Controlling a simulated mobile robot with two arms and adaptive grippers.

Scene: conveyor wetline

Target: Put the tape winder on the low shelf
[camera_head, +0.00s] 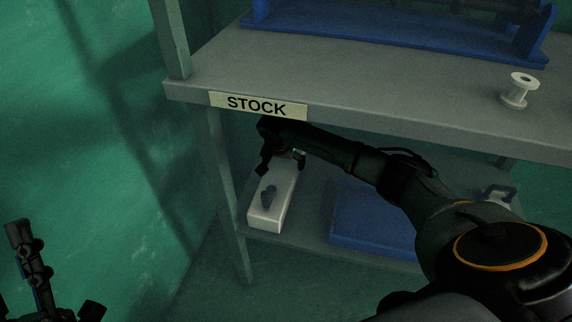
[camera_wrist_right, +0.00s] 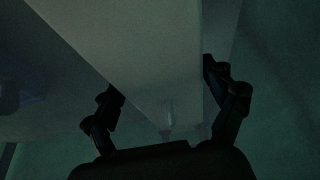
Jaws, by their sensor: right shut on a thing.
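A long pale box-shaped thing (camera_head: 270,211), which I take for the tape winder, is at the left end of the low shelf (camera_head: 311,243). A dark patch shows on its front; I cannot tell if it is a part or a shadow. My right gripper (camera_head: 282,164) reaches under the upper shelf and is shut on its far part. In the right wrist view the pale body (camera_wrist_right: 145,65) runs between the two fingers of the right gripper (camera_wrist_right: 165,88). I cannot tell whether its underside touches the shelf. My left gripper (camera_head: 57,272) is open and empty at lower left.
The upper shelf (camera_head: 400,110) with the STOCK label (camera_head: 258,104) lies close above my right arm. A blue flat bin (camera_head: 370,220) lies right of the pale box. A white spool (camera_head: 519,91) and a blue rack (camera_head: 400,42) stand on the upper shelf. A shelf leg (camera_head: 229,200) is at left.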

